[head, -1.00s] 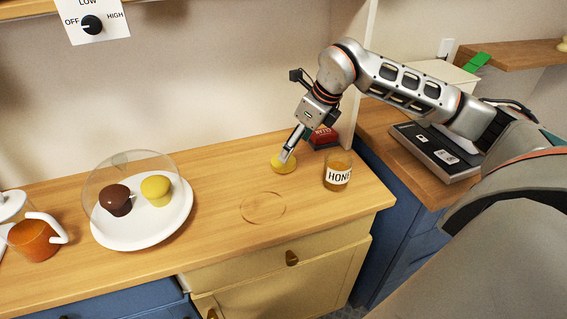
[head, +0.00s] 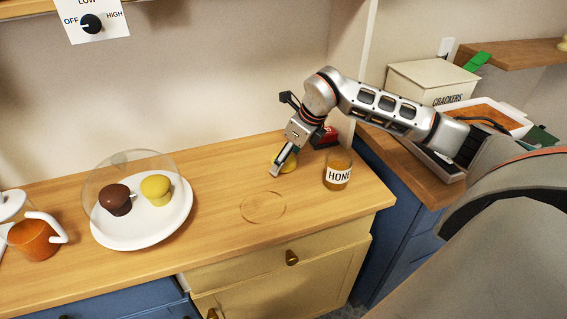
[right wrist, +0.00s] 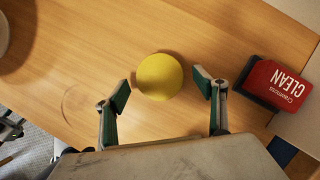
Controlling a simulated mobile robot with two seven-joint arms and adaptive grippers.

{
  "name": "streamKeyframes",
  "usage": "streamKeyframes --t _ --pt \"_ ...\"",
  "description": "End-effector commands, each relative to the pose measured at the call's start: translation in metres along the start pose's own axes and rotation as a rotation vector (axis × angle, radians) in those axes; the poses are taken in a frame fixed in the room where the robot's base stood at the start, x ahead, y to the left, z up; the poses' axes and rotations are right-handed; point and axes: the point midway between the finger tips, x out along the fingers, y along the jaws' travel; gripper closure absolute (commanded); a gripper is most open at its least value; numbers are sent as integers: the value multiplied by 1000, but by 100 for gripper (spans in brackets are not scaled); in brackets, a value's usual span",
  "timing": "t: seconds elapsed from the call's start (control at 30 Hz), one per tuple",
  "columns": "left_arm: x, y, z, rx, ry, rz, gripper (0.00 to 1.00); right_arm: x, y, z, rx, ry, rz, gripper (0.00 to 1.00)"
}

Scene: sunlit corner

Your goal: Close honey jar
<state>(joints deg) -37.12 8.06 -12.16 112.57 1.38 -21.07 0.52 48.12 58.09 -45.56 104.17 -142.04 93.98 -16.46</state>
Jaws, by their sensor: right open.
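The honey jar (head: 338,172) stands upright on the wooden counter near its right end. It is amber glass with a white label, and no lid shows on it. A round yellow lid (head: 291,164) lies flat on the counter to the left of the jar, partly hidden behind my right gripper (head: 277,172). In the right wrist view the lid (right wrist: 159,76) lies just beyond and between the two fingertips of my right gripper (right wrist: 162,90). That gripper is open with nothing between its fingers. The jar does not show in the right wrist view. My left gripper is out of view.
A red box (head: 325,138) stands behind the lid; it also shows in the right wrist view (right wrist: 280,82). The counter's middle is clear, with a faint ring mark.

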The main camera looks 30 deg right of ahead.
Motion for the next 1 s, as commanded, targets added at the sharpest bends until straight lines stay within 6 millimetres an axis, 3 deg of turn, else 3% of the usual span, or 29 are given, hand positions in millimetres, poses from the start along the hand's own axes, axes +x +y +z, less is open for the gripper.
streamKeyframes --t 0.37,0.5,1.0 --pt "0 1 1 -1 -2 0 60 3 0 0 0 -1 -1 30" --pt "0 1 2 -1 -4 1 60 3 0 0 0 -1 -1 61" --pt "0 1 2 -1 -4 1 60 -3 0 3 0 -2 -1 62"
